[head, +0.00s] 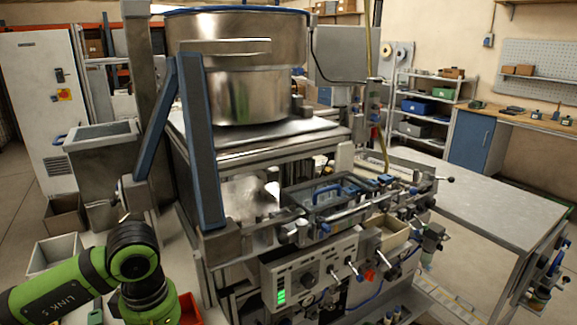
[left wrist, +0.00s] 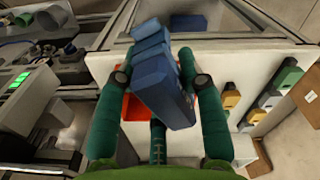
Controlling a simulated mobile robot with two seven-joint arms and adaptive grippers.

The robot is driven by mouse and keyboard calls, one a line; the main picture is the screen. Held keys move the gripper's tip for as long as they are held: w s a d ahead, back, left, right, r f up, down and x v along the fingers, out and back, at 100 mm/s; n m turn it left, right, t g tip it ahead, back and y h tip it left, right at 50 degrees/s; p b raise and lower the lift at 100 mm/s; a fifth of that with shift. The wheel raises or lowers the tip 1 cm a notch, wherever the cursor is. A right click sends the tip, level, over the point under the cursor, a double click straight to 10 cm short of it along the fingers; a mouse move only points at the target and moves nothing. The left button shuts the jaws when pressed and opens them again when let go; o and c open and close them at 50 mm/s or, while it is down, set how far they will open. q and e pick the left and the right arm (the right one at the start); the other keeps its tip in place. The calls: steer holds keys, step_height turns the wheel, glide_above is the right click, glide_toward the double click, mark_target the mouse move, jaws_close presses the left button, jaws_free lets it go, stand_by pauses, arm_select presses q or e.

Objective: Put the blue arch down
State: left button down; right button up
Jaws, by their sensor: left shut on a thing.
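In the left wrist view the blue arch (left wrist: 163,92) is a chunky blue piece, tilted, with its far end reaching up past the fingertips. My left gripper (left wrist: 157,66) has its dark green fingers on either side of it and is shut on it. A red tray (left wrist: 132,108) shows below and behind the arch, partly hidden by it and the fingers. In the head view my green left arm bends at the lower left; its gripper and the arch are out of that frame. A red edge (head: 190,308) shows beside the arm. My right gripper is in neither view.
In the head view a large machine with a steel drum (head: 240,80) and a control panel (head: 310,270) fills the middle. A grey table (head: 500,205) stands at right. The wrist view shows a white surface (left wrist: 228,75) and several coloured blocks (left wrist: 268,100) at right.

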arm_select(q)
steer(key=m, duration=0.2)
steer(key=s+d+m, duration=0.1)
steer(key=m, duration=0.2)
steer(key=s+d+m, duration=0.1)
steer(key=m, duration=0.1)
steer(key=shift+f, duration=0.35)
steer(key=m, duration=0.2)
steer(key=s+d+m, duration=0.1)
steer(key=m, duration=0.1)
steer(key=shift+s+f, duration=0.15)
steer(key=shift+s, duration=0.05)
